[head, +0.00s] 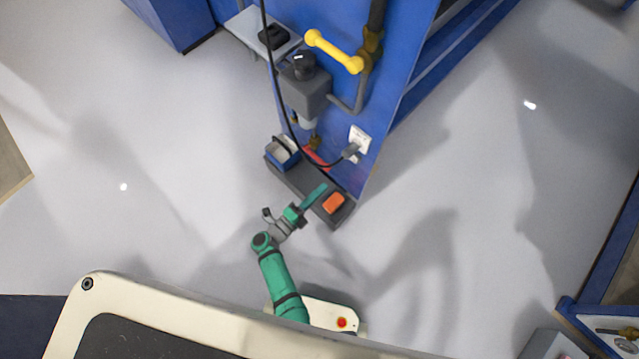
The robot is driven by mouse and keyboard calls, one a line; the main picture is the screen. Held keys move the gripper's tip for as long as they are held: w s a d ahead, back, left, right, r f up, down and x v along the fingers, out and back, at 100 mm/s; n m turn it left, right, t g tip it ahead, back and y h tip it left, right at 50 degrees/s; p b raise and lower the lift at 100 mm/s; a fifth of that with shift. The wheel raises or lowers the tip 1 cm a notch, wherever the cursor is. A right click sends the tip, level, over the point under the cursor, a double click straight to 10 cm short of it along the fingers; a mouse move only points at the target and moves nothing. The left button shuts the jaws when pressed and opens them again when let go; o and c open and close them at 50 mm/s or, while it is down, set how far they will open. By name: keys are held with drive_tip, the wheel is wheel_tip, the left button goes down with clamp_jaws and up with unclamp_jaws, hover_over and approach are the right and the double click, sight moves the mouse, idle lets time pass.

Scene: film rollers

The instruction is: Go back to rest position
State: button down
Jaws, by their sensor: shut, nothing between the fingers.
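My green arm reaches up from the bottom edge in the head view, and my gripper (314,195) is at its end. The gripper is shut and holds nothing. Its tip is over or just beside the dark grey ledge (299,178) at the foot of the blue machine (350,95). An orange block (333,203) sits on the ledge, just right of the gripper tip. I cannot tell from this view whether the tip touches the ledge.
A small blue box (283,155) stands at the ledge's left end. A black cable (279,95) hangs down to a plug at a white socket (358,143). A yellow handle (334,51) juts out above. The floor left and right is open.

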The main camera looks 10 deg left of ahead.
idle(0.4)
drive_tip(key=s+d+r+n+y, duration=0.3)
drive_tip(key=s+r+n, duration=0.5)
drive_tip(key=r, duration=0.1)
drive_tip(key=s+d+r+n+y, duration=0.3)
drive_tip(key=s+r+n, duration=0.5)
drive_tip(key=r, duration=0.1)
drive_tip(key=s+d+r+n+y, duration=0.3)
drive_tip(key=s+r+n, duration=0.4)
drive_tip(key=r, duration=0.3)
drive_tip(key=shift+s+n, duration=0.4)
drive_tip(key=shift+s, duration=0.2)
